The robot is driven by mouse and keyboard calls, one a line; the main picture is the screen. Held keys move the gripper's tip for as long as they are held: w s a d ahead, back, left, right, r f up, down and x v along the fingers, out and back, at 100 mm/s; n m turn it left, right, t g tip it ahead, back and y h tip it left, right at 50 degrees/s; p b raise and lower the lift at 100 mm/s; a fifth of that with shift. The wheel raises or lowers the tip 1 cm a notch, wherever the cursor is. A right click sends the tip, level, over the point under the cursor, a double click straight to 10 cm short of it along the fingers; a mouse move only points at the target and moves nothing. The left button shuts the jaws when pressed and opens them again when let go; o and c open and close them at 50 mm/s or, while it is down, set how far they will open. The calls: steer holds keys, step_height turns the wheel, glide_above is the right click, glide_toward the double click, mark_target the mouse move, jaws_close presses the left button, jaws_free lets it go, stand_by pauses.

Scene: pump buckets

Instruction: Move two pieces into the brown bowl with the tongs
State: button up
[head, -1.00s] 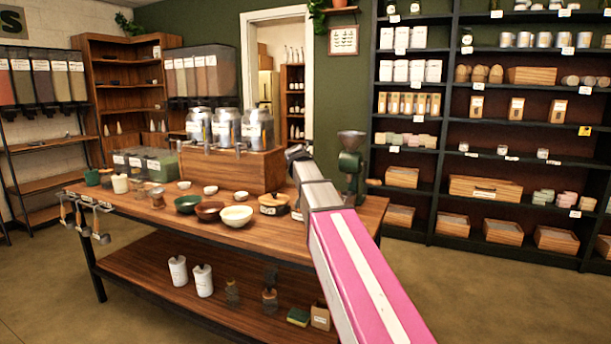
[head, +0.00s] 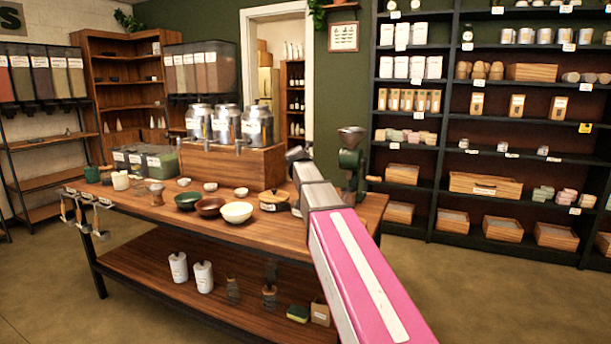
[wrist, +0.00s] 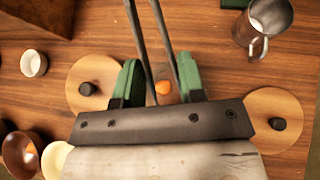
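The brown bowl (head: 209,207) stands on the wooden table between a green bowl (head: 187,201) and a cream bowl (head: 236,212). It also shows, cut off, at the lower left of the wrist view (wrist: 18,152). My gripper (wrist: 158,82) has green fingers on either side of the two dark rods of the tongs (wrist: 147,45). The rods run up out of the wrist view, so their tips are hidden. A small orange piece (wrist: 163,87) shows between the rods; whether they touch it I cannot tell. In the head view my arm hides the gripper and tongs.
Round wooden lids with black knobs lie left (wrist: 97,72) and right (wrist: 284,105) of the gripper. A metal mug (wrist: 270,18) and small white bowl (wrist: 33,64) are near. A hand grinder (head: 352,160) and wooden dispenser box (head: 235,168) stand on the table.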

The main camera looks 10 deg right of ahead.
steer(key=shift+f, duration=0.6)
stand_by(0.3)
steer(key=shift+c, duration=0.3)
jaws_close()
step_height(320, 180, up, 12)
stand_by(1.0)
steer(key=shift+r, duration=0.15)
